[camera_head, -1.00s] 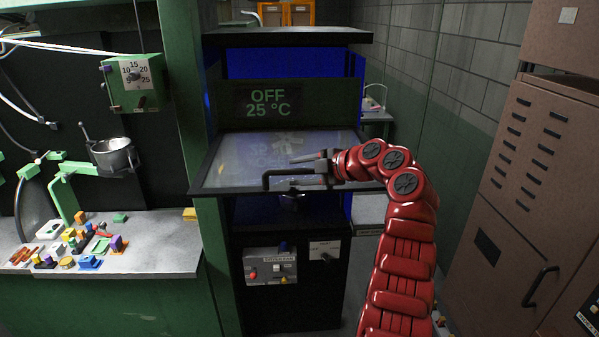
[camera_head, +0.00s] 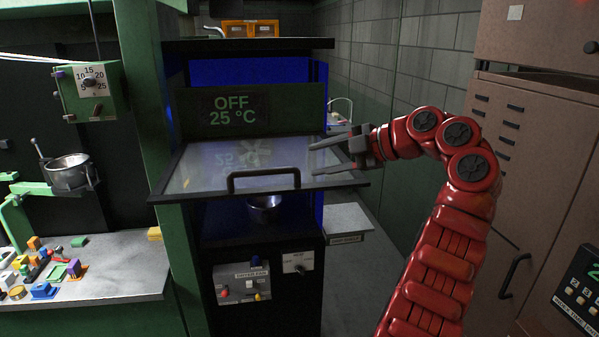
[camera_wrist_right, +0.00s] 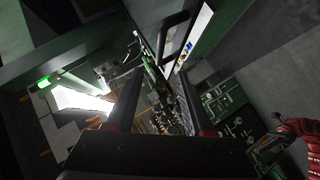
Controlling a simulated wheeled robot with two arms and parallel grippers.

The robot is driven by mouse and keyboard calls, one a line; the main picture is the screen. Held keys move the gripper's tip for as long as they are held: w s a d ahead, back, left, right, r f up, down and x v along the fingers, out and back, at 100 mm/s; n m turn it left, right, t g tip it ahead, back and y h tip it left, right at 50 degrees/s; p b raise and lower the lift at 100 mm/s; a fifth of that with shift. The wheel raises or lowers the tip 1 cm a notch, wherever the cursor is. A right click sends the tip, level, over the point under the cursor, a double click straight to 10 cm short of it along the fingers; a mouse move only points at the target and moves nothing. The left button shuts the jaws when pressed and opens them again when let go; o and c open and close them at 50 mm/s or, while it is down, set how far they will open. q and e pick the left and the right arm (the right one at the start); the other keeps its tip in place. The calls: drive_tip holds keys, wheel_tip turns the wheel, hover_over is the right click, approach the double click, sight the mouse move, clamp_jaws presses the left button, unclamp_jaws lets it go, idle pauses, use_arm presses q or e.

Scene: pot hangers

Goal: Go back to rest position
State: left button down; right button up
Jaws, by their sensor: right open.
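My right gripper (camera_head: 338,149) is open and empty, reaching in from the right on its red arm in the head view. Its fingers point left, over the right part of the open glass door (camera_head: 205,172), apart from the black door handle (camera_head: 264,181). In the right wrist view the two dark fingers (camera_wrist_right: 152,100) are spread, with nothing held between them. My left gripper is not in the head view.
Below the raised door, a metal bowl (camera_head: 264,208) is inside the oven-like cabinet, which reads OFF 25 °C. A brown locker (camera_head: 515,190) stands at the right. A bench (camera_head: 110,270) with small coloured blocks and a hanging pot (camera_head: 70,172) are at the left.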

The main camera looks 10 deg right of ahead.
drive_tip(key=shift+v, duration=0.8)
